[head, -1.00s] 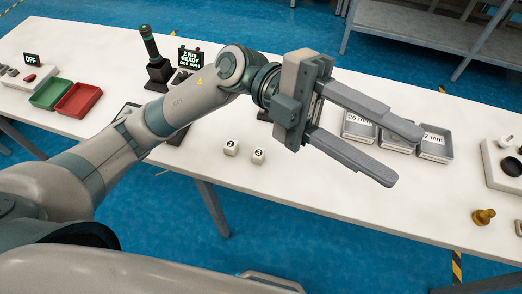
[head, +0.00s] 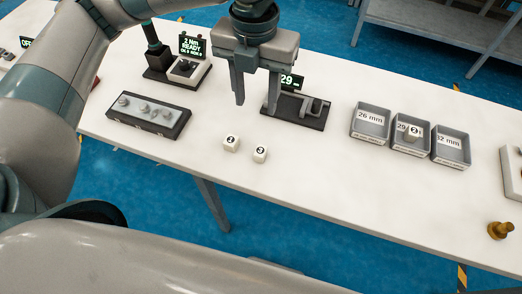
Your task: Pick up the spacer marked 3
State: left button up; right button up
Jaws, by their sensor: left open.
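The right one (head: 260,154) appears to carry the 3, but the digit is too small to be sure. The left one (head: 231,143) has a digit I cannot read surely. A third spacer (head: 413,133) with a similar mark sits in the middle grey bin (head: 398,148). My left gripper (head: 255,106) points down, open and empty. In the picture it is above the two loose spacers and apart from them. My right gripper is not in view.
A gauge showing 29 (head: 305,109) stands close right of the gripper. A dark tray with knobs (head: 148,114) and a "2 Nm READY" station (head: 190,70) are left. Grey bins marked 26 mm (head: 371,120) and 32 mm (head: 451,146) flank the middle bin. A brass piece (head: 499,230) stands far right.

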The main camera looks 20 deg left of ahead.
pick_arm(q)
jog(key=shift+f, duration=0.15)
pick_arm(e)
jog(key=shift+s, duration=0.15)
pick_arm(q)
jog(key=p, duration=0.4)
send_over(258, 149)
notch_tip(258, 149, down, 11)
jog(key=shift+r, duration=0.2)
jog(key=shift+f, duration=0.7)
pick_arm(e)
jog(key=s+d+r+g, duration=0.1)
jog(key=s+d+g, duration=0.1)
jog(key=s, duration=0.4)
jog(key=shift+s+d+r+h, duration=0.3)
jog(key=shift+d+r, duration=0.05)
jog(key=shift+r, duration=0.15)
